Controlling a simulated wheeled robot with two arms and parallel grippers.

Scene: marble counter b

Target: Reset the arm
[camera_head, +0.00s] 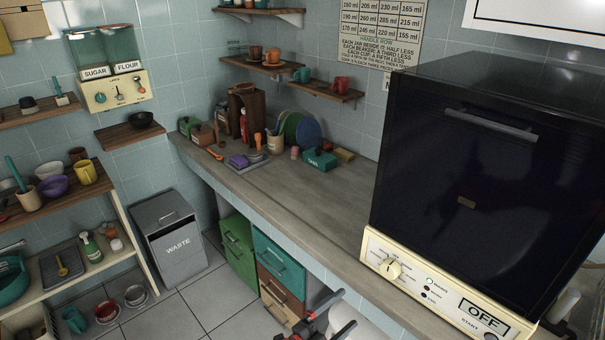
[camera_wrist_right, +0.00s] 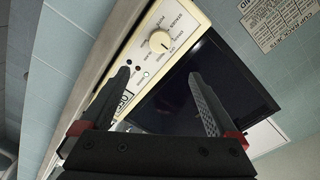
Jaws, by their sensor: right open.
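My right gripper (camera_head: 325,314) shows at the bottom edge of the head view, below the counter's front edge, with part of my white arm beside it. In the right wrist view the gripper's two black fingers (camera_wrist_right: 159,75) are spread wide apart with nothing between them. Beyond them is the dark-fronted appliance (camera_head: 470,170) with its cream control panel and dial; its dark door also shows in the right wrist view (camera_wrist_right: 172,103). In that view the fingers overlap the panel and door, and I cannot tell the gap. My left gripper is in neither view.
The counter (camera_head: 300,195) has a bare stretch left of the appliance, with plates, boxes and cups toward the back. Coloured drawers (camera_head: 280,262) sit below it. A grey waste bin (camera_head: 169,235) and a loaded shelf unit (camera_head: 125,220) stand at left, with tiled floor between.

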